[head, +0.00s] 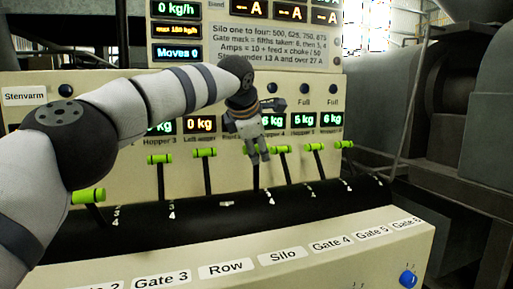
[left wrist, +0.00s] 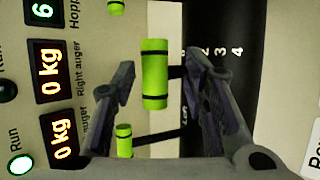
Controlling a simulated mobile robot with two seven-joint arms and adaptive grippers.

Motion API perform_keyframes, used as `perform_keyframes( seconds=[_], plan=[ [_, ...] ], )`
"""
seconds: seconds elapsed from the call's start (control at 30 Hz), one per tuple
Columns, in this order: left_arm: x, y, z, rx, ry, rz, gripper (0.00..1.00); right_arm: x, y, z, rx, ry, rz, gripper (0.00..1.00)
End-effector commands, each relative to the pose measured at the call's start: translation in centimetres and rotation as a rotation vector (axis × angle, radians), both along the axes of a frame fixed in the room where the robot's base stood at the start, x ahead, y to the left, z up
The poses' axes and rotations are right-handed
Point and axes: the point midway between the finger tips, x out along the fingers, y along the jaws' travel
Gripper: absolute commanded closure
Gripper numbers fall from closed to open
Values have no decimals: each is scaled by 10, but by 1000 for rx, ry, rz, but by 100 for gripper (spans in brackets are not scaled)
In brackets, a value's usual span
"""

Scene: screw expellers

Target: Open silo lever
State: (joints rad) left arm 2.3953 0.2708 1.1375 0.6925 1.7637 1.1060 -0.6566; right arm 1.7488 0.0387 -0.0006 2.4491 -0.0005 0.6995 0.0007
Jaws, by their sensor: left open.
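The silo lever has a lime-green cylindrical grip on a thin black stem. In the left wrist view its grip (left wrist: 155,75) lies between the two fingers, with no clear contact. In the head view my left gripper (head: 259,157) points down in front of this lever and mostly hides its grip. The stem (head: 256,178) shows below the fingers. My left gripper is open and empty; its fingers (left wrist: 165,100) also show in the left wrist view. The Silo label (head: 282,256) is on the console front. My right gripper is out of view.
Similar green levers stand close on both sides, at the row lever (head: 204,152) and the Gate 4 lever (head: 281,149). The black curved cover (head: 225,215) lies below. The display panel (head: 275,25) rises behind. A blue button (head: 407,279) is at front right.

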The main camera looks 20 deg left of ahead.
Motion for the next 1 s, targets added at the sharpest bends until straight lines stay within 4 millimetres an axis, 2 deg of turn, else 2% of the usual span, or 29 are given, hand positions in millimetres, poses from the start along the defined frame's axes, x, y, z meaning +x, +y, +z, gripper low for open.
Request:
perform_keyframes(
  seconds=[0.07,0.3,0.43,0.6,1.0],
  plan=[
    [-8,0,10,-1,-3,-1,60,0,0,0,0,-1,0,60],
    [-54,-4,56,0,-2,-2,60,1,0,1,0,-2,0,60],
    [-72,-6,73,0,0,-2,60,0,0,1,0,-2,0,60],
    [-81,-6,81,1,4,0,60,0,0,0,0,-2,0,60],
    [-81,-6,81,1,4,0,60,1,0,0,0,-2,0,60]
  ],
)
